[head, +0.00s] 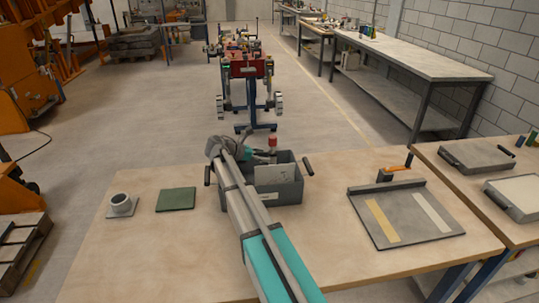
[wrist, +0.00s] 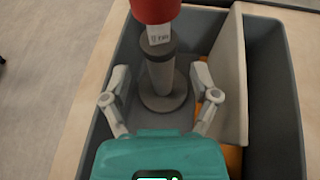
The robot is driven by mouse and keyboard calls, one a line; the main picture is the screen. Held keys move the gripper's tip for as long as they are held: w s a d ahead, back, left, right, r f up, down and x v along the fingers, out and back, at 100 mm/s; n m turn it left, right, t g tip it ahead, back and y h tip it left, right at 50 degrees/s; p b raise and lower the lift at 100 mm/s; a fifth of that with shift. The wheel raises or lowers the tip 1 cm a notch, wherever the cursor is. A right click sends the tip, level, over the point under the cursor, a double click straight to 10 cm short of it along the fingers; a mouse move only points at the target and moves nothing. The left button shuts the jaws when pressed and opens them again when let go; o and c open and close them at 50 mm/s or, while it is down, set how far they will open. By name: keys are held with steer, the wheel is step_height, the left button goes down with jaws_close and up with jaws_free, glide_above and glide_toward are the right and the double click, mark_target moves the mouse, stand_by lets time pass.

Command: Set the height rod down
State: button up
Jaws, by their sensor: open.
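An upright grey rod (wrist: 160,75) with a round dark foot and a red top (wrist: 155,10) stands inside the grey bin; a small white label sits under the red. I take it to be the height rod. Its red top also shows above the bin in the head view (head: 272,141). My gripper (wrist: 163,82) is open, with one finger on each side of the rod and gaps between. In the head view my arm hides the bin's left part and most of the gripper.
The grey bin (head: 290,190) has a pale upright panel (wrist: 231,80) beside the rod and something orange (wrist: 233,158) low inside.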

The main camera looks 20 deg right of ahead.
steer(key=p+v, duration=0.2)
steer(key=v, duration=0.6)
steer(key=shift+s, duration=0.1)
stand_by(0.6)
